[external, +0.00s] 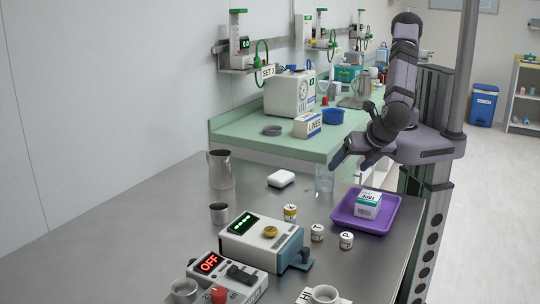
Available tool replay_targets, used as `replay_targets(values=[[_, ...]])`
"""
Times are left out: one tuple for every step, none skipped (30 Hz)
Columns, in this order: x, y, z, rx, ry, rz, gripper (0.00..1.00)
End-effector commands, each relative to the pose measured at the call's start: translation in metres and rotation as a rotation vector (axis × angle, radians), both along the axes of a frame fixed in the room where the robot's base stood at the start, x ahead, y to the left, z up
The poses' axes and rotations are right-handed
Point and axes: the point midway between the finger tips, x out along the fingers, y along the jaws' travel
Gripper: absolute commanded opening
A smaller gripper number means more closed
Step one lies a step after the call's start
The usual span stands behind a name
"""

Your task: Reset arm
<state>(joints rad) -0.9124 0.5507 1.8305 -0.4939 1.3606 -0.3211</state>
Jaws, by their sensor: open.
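My gripper (351,164) is at the end of my bent arm, above the far right part of the metal table. Its fingers point down and to the left, spread apart, with nothing seen between them. A clear glass (324,182) stands just left of and below the fingers in the picture; I cannot tell how near they are in depth. A purple tray (345,221) with a white and green box (368,204) in it lies in front of the gripper.
A metal jug (220,170), dark cup (219,213), white case (281,179) and several small jars (317,232) stand on the table. Two devices, one with a green display (262,240) and one reading OFF (228,278), are at the front. A green counter (250,135) is behind.

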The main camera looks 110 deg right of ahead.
Motion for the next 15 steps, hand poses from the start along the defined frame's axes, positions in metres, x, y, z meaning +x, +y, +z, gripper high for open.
replay_targets(values=[[0.001,-0.02,0.005,0.049,-0.012,-0.094,0.73],[0.0,-0.029,0.005,0.078,-0.017,-0.146,0.73],[-0.002,-0.041,0.005,0.116,-0.03,-0.215,0.73],[-0.003,-0.05,0.005,0.145,-0.039,-0.268,0.73],[-0.005,-0.058,0.006,0.173,-0.05,-0.324,0.73],[-0.008,-0.069,0.006,0.21,-0.066,-0.395,0.73],[-0.011,-0.076,0.006,0.238,-0.079,-0.451,0.73],[-0.013,-0.084,0.007,0.266,-0.093,-0.507,0.73],[-0.017,-0.094,0.007,0.302,-0.115,-0.586,0.73],[-0.02,-0.101,0.007,0.331,-0.134,-0.647,0.73],[-0.024,-0.108,0.008,0.36,-0.155,-0.713,0.73],[-0.028,-0.117,0.008,0.398,-0.186,-0.799,0.73],[-0.031,-0.123,0.008,0.426,-0.21,-0.863,0.73],[-0.034,-0.129,0.008,0.452,-0.234,-0.924,0.73],[-0.038,-0.135,0.008,0.484,-0.266,-1.001,0.73]])
